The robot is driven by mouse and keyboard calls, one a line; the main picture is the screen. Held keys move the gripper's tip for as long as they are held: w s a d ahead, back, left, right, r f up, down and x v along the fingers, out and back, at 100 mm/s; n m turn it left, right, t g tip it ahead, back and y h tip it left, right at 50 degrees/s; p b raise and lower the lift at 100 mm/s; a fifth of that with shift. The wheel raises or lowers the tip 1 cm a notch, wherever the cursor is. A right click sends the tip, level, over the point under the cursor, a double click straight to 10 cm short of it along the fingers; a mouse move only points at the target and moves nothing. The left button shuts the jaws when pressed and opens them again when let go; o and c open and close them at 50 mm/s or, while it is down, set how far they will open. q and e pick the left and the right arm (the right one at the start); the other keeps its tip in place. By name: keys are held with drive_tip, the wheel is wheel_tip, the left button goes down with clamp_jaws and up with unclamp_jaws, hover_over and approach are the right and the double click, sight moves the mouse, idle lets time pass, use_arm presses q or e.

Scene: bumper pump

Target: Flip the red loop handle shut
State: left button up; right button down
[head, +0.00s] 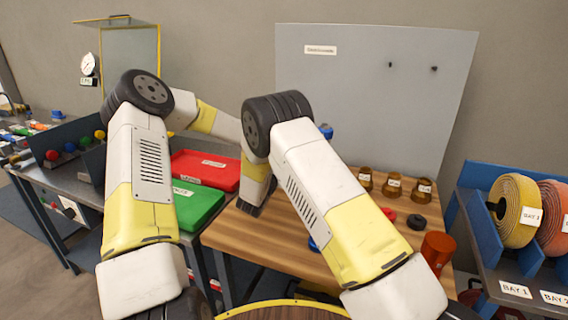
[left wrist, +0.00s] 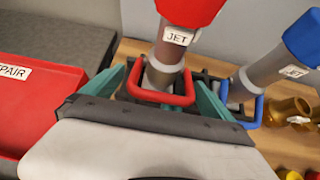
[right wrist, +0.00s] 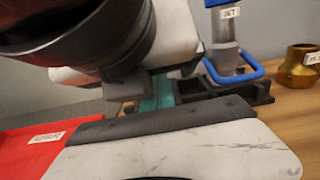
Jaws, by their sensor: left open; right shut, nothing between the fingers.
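The red loop handle (left wrist: 161,97) shows in the left wrist view, in front of the grey neck of a red-topped cylinder (left wrist: 178,38) labelled JET. My left gripper (left wrist: 163,88) is open, with one teal finger on each side of the red loop. I cannot tell whether either finger touches it. My right gripper (right wrist: 157,95) is shut and empty in the right wrist view, left of the blue loop handle (right wrist: 236,77). The red loop is not visible there.
A blue-topped JET cylinder (left wrist: 285,55) stands close on the right. Brass cups (head: 394,188) and an orange cup (head: 437,250) stand on the wooden bench (head: 290,228). A red tray (head: 207,168) lies to the left. My other arm crowds the right wrist view.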

drive_tip(key=shift+r, duration=0.4)
use_arm(q)
drive_tip(key=s+r+m+g+h, duration=0.1)
drive_tip(key=s+r+m+h, duration=0.1)
drive_tip(key=s+r+m, duration=1.2)
use_arm(e)
drive_tip(key=shift+f, duration=0.1)
use_arm(q)
drive_tip(key=s+a+r+m+g+y, duration=0.1)
drive_tip(key=s+a+r+m+g, duration=0.15)
drive_tip(key=s+a+m, duration=0.8)
drive_tip(key=s+a+r+m+g+y, duration=0.1)
drive_tip(key=s+a+r+m+y, duration=0.25)
drive_tip(key=s, duration=1.25)
drive_tip(key=s+d+m+h, duration=0.1)
drive_tip(key=s+d+m, duration=0.4)
drive_tip(key=s, duration=0.3)
drive_tip(key=shift+d, duration=0.35)
use_arm(e)
drive_tip(key=shift+w+r, duration=0.2)
drive_tip(key=shift+r, duration=0.55)
use_arm(q)
drive_tip(key=shift+s, duration=0.15)
use_arm(e)
drive_tip(key=shift+s, duration=0.15)
